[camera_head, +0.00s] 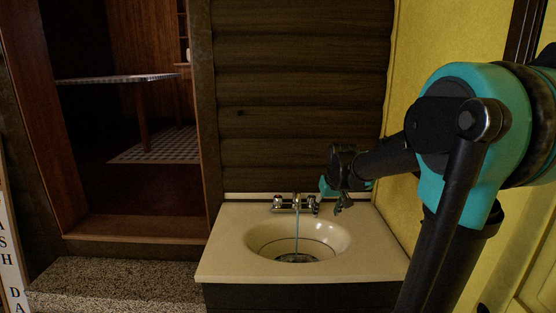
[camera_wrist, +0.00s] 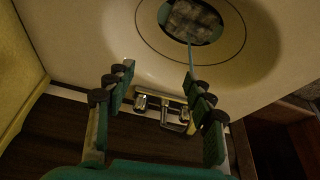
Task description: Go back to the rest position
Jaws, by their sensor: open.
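My gripper (camera_head: 332,196) is above the back right of the sink, beside the faucet (camera_head: 296,202). In the wrist view my gripper (camera_wrist: 160,72) has its two fingers spread wide with nothing between them. The faucet (camera_wrist: 166,108) shows there beyond the fingers. A thin bluish stream (camera_head: 297,232) runs from the spout down into the cream sink (camera_head: 335,238). The sink's basin also fills the upper part of the wrist view (camera_wrist: 110,30). I cannot tell whether a finger touches the faucet handle.
A dark log wall (camera_head: 295,90) stands behind the sink and a yellow wall (camera_head: 420,60) to the right. At left is a wooden opening with a checkered table (camera_head: 115,78) inside. A speckled ledge (camera_head: 110,278) lies below it. Room above the basin's front is clear.

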